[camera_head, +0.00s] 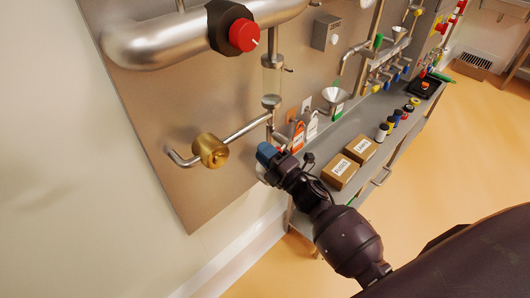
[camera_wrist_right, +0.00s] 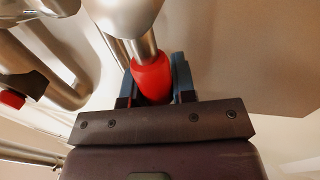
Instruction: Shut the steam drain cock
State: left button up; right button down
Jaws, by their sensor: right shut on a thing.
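My right gripper (camera_head: 268,154) reaches to the lower end of the pipework on the steel panel. In the right wrist view its two blue fingers stand on either side of a red grip (camera_wrist_right: 153,78) and are shut on it. The red grip sits on a metal stem below a rounded steel body (camera_wrist_right: 122,14); I take it as the handle of the steam drain cock. In the head view my gripper mostly hides the handle, so its angle cannot be told there. My left gripper is not in view.
A brass fitting (camera_head: 210,150) on a bent pipe is left of my gripper. A red knob (camera_head: 243,35) on a thick pipe (camera_head: 165,40) is above. A funnel (camera_head: 335,98), orange tag (camera_head: 297,135) and cardboard boxes (camera_head: 341,170) stand close on the right. Open floor (camera_head: 450,150) lies beyond the bench.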

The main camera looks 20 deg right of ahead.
jog(key=c, duration=0.9)
grip_release()
jog(key=shift+c, duration=0.2)
jog(key=v, duration=1)
jog(key=shift+s, duration=0.35)
jog(key=shift+d+f, duration=0.1)
jog(key=shift+d, duration=0.1)
